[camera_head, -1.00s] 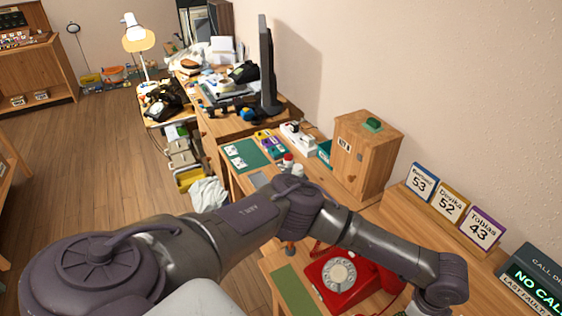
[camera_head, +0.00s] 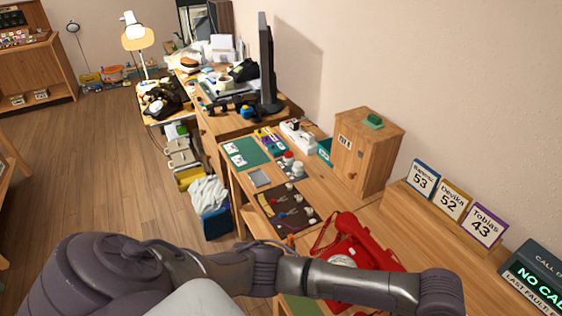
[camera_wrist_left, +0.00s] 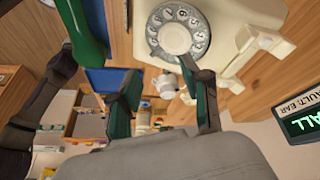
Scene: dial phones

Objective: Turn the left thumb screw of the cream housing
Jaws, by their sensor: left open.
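In the left wrist view, the cream housing (camera_wrist_left: 225,15) is a dial telephone with a grey-rimmed dial (camera_wrist_left: 178,32) and a cream handset (camera_wrist_left: 258,52) beside it. Its thumb screws cannot be made out. My left gripper (camera_wrist_left: 165,98) is open, with green pads on its two fingers and nothing visibly held. The fingers overlap the view below the dial; whether they touch the housing cannot be told. In the head view my left arm crosses the bottom, and its gripper and the cream housing are not seen. My right gripper is in neither view.
A red telephone (camera_head: 368,240) stands on the bench just behind my left arm. A dark mat (camera_head: 288,207) with small parts, a wooden box (camera_head: 365,155) and number cards (camera_head: 452,203) are further along. A green curved object (camera_wrist_left: 85,35) is near the left finger.

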